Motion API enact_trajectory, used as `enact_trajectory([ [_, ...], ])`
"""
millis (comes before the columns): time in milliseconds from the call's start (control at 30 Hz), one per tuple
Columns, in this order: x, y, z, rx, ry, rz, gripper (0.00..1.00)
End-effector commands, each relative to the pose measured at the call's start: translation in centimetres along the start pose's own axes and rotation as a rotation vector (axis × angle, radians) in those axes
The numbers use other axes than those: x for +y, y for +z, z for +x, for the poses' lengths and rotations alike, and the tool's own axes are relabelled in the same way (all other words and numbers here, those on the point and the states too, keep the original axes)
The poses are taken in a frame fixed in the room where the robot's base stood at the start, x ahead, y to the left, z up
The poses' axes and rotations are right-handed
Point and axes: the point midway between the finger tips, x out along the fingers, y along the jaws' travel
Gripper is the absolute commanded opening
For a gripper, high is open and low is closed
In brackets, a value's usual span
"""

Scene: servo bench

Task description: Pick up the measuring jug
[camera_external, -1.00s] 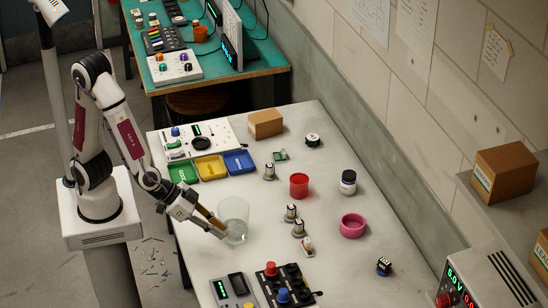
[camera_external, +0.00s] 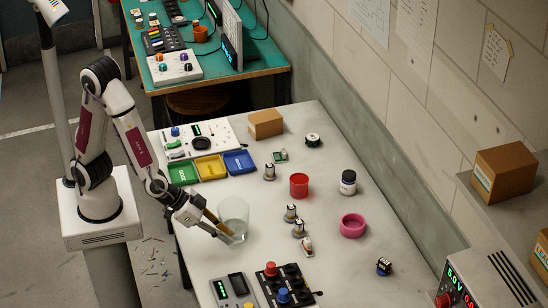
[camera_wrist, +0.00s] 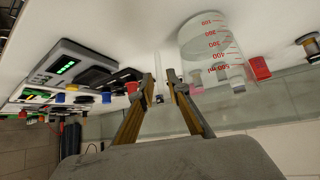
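The measuring jug (camera_external: 234,211) is a clear, see-through vessel with an open top, standing upright on the white bench near its left edge. In the wrist view the jug (camera_wrist: 207,45) appears at the upper right with red volume marks. My gripper (camera_external: 230,238) is low over the bench, with its tan fingers overlapping the lower left of the jug in the external view. In the wrist view my gripper's fingertips (camera_wrist: 160,83) are apart with no jug between them; the jug lies to their right. I cannot tell whether a finger touches it.
Two metal-topped parts (camera_external: 291,213) and a small white-red switch (camera_external: 306,245) stand right of the jug. A red cup (camera_external: 299,186) is farther back and a pink ring (camera_external: 352,225) farther right. A black button box (camera_external: 285,282) and a grey meter (camera_external: 235,290) lie in front.

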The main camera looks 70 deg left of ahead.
Motion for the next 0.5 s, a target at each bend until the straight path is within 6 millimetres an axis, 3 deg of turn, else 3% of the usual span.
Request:
enact_trajectory([
  [233, 0.0, 0.0, 2.0, -0.002, -0.002, 0.001, 0.16],
  [500, 0.0, 0.0, 2.8, -0.001, 0.0, 0.001, 0.16],
])
